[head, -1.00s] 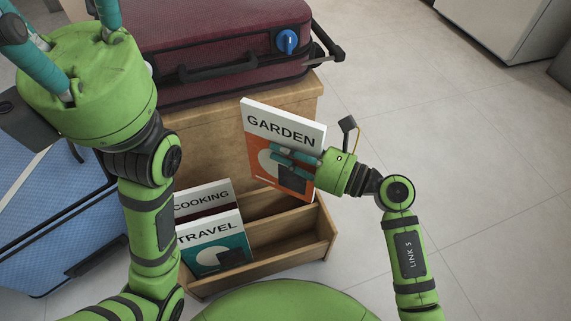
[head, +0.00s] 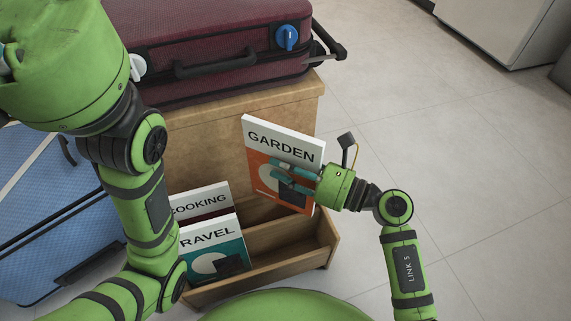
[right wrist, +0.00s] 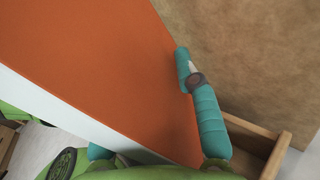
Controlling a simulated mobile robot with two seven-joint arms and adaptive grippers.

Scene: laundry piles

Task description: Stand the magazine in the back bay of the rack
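The GARDEN magazine (head: 285,140), white-topped with an orange lower part, is upright and slightly tilted over the right end of the wooden rack (head: 270,274). My right gripper (head: 282,178) is shut on its right side. In the right wrist view the orange cover (right wrist: 120,75) fills the middle, with one teal finger lying against it. The magazine's lower end is at the rear of the rack; I cannot tell whether it touches the bay floor. My left gripper is almost wholly cut off at the left edge; its opening cannot be seen.
A COOKING magazine (head: 203,199) and a TRAVEL magazine (head: 215,240) stand in the rack's left part. A wooden chest (head: 205,140) bearing a maroon suitcase (head: 230,40) is right behind. A blue case (head: 50,230) is at left. Floor at right is clear.

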